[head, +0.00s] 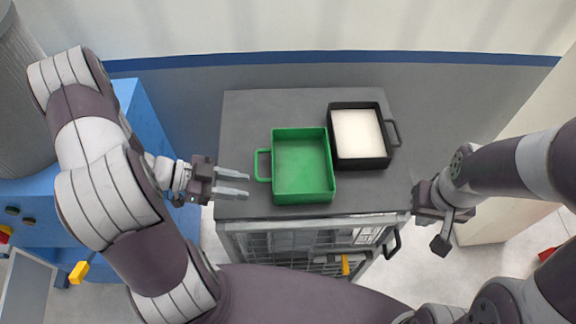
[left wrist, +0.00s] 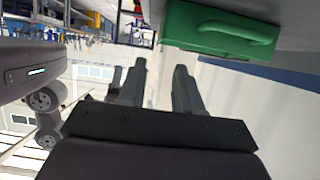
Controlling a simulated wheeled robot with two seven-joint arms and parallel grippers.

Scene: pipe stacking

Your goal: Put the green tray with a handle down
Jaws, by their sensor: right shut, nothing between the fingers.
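The green tray (head: 303,167) is an empty rectangular tray that rests on the grey cart top, with its handle (head: 263,165) facing left. My left gripper (head: 247,184) is open and empty, just left of the tray and slightly nearer than the handle; a small gap shows between the fingers and the tray. In the left wrist view the green tray (left wrist: 222,32) and its handle show beyond the open fingers (left wrist: 158,80), with nothing between them. My right gripper (head: 440,244) hangs off the cart's right side, away from the tray, shut and empty.
A black tray (head: 361,162) with a white inside stands close against the green tray's right side, its handle facing right. The grey cart top (head: 260,108) is clear at the back left. A blue cabinet (head: 135,110) stands at the left and a wall runs behind.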

